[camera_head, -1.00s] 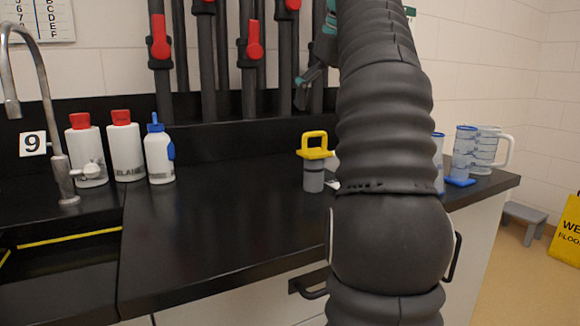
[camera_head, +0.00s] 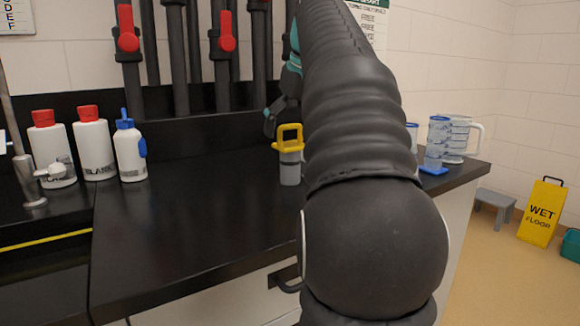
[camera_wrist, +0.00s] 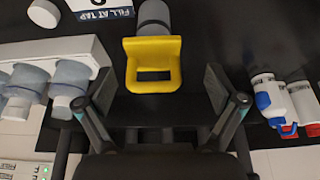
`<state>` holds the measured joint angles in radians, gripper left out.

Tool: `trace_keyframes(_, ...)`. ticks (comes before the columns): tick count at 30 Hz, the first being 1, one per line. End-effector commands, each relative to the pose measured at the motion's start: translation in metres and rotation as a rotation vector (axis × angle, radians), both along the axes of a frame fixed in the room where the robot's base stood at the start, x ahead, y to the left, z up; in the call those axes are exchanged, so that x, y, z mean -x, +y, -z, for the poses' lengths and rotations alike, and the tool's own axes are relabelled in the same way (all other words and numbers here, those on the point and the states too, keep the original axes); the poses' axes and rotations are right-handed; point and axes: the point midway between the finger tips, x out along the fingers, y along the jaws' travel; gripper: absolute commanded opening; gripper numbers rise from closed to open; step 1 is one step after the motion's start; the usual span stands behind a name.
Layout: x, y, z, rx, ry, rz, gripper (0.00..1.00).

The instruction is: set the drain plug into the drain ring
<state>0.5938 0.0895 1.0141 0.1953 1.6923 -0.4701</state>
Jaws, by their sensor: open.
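The drain plug (camera_head: 289,165) stands upright on the black counter, with a yellow loop handle and a grey cylindrical body. In the wrist view its yellow handle (camera_wrist: 153,50) is nearest the camera, with the grey body behind it. My gripper (camera_head: 273,120) is just above and left of the handle in the head view, partly hidden by my arm. In the wrist view my gripper (camera_wrist: 160,92) is open and empty, one finger to each side of the handle, not touching it. I cannot make out the drain ring in either view.
Several white bottles (camera_head: 93,150) stand at the left by a tap (camera_head: 30,180) and the dark sink (camera_head: 45,270). Clear measuring jugs (camera_head: 460,140) stand at the counter's right end. Dark pipes with red handles (camera_head: 127,28) rise behind. The counter's middle (camera_head: 180,215) is clear.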

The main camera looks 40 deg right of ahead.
Motion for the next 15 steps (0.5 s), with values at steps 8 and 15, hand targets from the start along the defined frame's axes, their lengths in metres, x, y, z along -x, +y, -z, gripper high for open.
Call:
trace_keyframes(8,-0.005,-0.004,0.02,-0.001,0.002,0.0,0.94)
trace_keyframes(15,-0.016,-0.008,0.048,-0.001,0.001,0.0,0.94)
